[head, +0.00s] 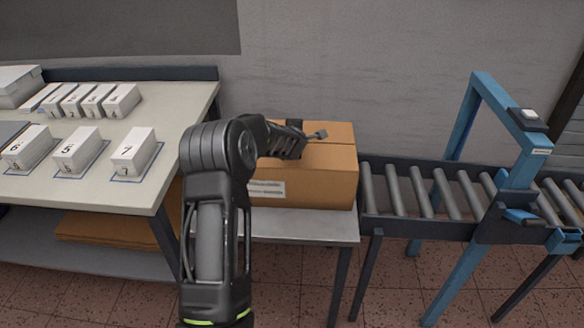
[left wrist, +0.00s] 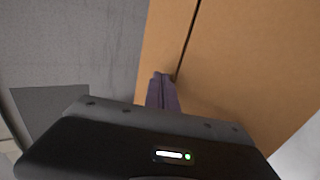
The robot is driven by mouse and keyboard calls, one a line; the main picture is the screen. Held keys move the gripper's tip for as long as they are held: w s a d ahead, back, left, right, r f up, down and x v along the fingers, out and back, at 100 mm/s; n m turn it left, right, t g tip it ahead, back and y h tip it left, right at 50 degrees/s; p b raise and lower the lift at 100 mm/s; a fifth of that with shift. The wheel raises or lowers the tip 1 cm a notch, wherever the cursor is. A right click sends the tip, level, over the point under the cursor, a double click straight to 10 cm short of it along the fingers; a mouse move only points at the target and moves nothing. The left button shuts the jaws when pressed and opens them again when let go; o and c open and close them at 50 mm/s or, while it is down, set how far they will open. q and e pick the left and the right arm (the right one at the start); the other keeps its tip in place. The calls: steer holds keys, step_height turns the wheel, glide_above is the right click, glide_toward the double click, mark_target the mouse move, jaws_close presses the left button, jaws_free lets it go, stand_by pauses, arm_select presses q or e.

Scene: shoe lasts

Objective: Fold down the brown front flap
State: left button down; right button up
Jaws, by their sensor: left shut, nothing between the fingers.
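The brown carton (head: 310,190) stands on a small grey table, with a white label on its front face. Its top shows two brown panels meeting at a dark seam. The front flap (head: 325,155) appears to lie about level with the back panel; its left part is hidden behind my arm. My left gripper (head: 319,134) is over the carton top near the seam, shut and empty. In the left wrist view its closed fingers (left wrist: 163,80) are by the end of the seam; I cannot tell whether they touch the cardboard (left wrist: 245,75). My right gripper is not in view.
A roller conveyor (head: 425,192) with a blue frame (head: 465,115) adjoins the carton on the right. A workbench (head: 185,100) with several numbered white boxes (head: 133,150) is on the left. A grey wall stands behind the carton.

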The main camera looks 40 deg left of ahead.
arm_select(q)
steer(key=shift+r+p, duration=0.8)
steer(key=shift+r, duration=0.05)
steer(key=shift+a+r+p, duration=0.1)
steer(key=shift+r+p, duration=0.35)
steer(key=shift+r, duration=0.1)
step_height(320, 180, up, 13)
steer(key=p, duration=0.7)
steer(key=shift+p, duration=0.4)
steer(key=shift+f, duration=0.2)
